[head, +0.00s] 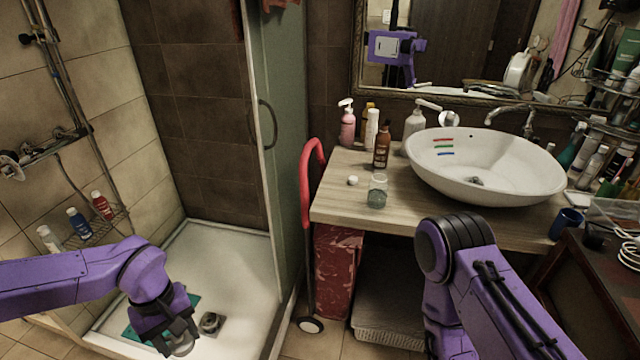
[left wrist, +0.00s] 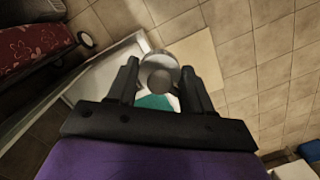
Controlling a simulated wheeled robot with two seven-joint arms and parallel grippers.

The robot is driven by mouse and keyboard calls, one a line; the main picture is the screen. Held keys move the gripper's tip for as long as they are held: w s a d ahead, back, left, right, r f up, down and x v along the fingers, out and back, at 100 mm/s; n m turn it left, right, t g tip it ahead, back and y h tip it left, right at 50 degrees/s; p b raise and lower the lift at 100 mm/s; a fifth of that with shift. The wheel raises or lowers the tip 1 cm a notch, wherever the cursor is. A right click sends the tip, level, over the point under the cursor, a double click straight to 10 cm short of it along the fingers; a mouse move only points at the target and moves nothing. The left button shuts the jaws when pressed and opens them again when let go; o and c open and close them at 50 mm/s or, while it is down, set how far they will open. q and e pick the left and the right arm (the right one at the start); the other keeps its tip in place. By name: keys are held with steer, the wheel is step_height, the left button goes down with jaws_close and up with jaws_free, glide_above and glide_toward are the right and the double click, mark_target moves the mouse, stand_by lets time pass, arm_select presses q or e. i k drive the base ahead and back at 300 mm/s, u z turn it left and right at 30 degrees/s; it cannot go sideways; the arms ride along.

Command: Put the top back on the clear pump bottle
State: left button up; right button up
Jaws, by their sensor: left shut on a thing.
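A small clear bottle (head: 377,194) stands upright near the front edge of the wooden counter; no pump shows on it. A small white round piece (head: 352,180) lies on the counter just left of it. My left gripper (head: 180,340) is low at the lower left, over the shower floor and well away from the counter. It is shut on a round grey thing (left wrist: 159,78), seen between the fingers in the left wrist view; I cannot tell whether this is the bottle's top. My right gripper is outside the views.
The wooden counter (head: 335,205) also holds a white basin (head: 485,165), a brown bottle (head: 382,147), a pink pump bottle (head: 347,125) and a whitish pump bottle (head: 414,122). A glass shower door (head: 283,100) and red bent tube (head: 306,180) stand left of the counter.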

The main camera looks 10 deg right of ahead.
mark_target(378, 187)
steer(key=z, duration=0.4)
steer(key=i, duration=0.35)
steer(key=z, duration=0.45)
